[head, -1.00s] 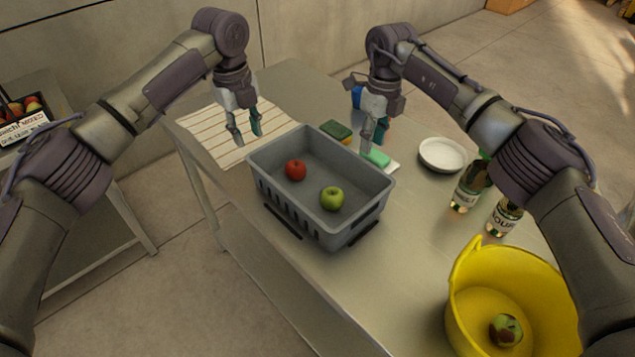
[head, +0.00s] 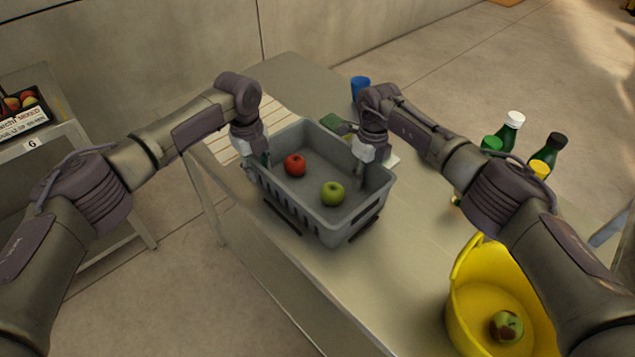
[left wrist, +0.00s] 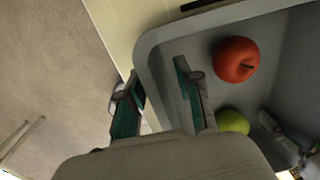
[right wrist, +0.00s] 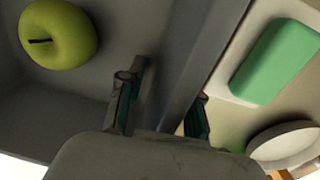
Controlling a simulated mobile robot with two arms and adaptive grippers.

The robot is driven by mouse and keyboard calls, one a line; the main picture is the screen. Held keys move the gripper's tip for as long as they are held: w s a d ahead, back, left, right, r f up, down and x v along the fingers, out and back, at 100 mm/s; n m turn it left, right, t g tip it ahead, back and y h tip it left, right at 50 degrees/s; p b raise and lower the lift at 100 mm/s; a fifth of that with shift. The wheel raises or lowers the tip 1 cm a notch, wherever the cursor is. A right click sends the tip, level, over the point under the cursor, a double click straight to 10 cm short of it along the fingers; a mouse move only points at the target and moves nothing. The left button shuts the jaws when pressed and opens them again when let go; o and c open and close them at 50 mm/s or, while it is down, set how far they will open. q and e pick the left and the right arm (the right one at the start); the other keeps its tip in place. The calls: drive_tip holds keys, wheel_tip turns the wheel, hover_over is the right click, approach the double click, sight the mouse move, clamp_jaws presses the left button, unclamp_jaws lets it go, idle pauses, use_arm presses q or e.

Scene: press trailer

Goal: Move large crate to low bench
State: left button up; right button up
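The large grey crate (head: 325,222) stands on the metal table, holding a red apple (head: 295,165) and a green apple (head: 332,193). My left gripper (head: 259,166) is at the crate's left rim. In the left wrist view its fingers (left wrist: 160,98) are spread, one inside the wall and one outside. My right gripper (head: 366,168) is at the opposite rim. In the right wrist view its fingers (right wrist: 162,105) also straddle the wall, spread apart. Finger contact with the walls is not clear. I cannot tell which surface is the low bench.
A yellow tub (head: 470,307) stands at the table's front right, near several bottles (head: 508,132). A side table (head: 65,150) at left carries a fruit box (head: 22,118).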

use_arm(q)
drive_tip(key=shift+s+f, duration=0.1)
drive_tip(key=shift+f, duration=0.2)
use_arm(e)
drive_tip(key=shift+s+f, duration=0.1)
drive_tip(key=shift+f, duration=0.15)
use_arm(q)
clamp_jaws()
use_arm(e)
clamp_jaws()
use_arm(q)
drive_tip(key=shift+r, duration=0.1)
